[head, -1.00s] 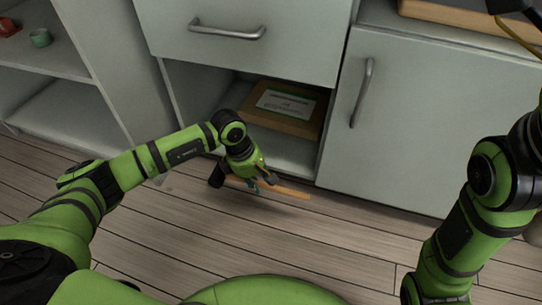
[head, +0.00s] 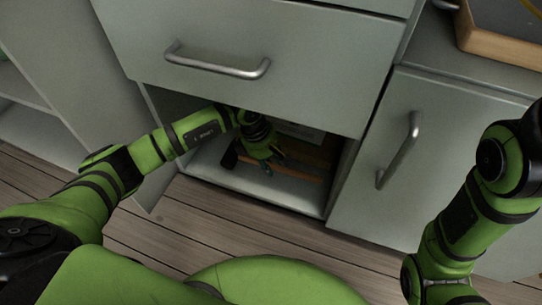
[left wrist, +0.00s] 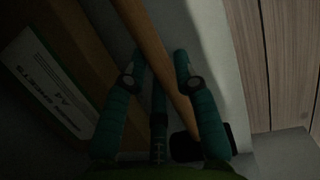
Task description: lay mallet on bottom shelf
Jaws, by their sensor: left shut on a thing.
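My left gripper (head: 268,163) is inside the low open compartment under the drawer, shut on the wooden handle of the mallet (head: 303,174). The mallet's dark head (head: 230,157) is to the left of the fingers and the handle runs to the right. In the left wrist view the handle (left wrist: 160,50) passes between the teal fingers (left wrist: 160,90), with the black head (left wrist: 187,146) near the bottom. The bottom shelf (head: 255,192) lies below the mallet; I cannot tell whether they touch. My right gripper is out of frame.
A brown box with a white label (left wrist: 47,80) stands in the compartment behind the mallet. The closed drawer (head: 250,35) hangs above the opening. A cabinet door (head: 390,150) with a handle is to the right. The shelf's front strip is bare.

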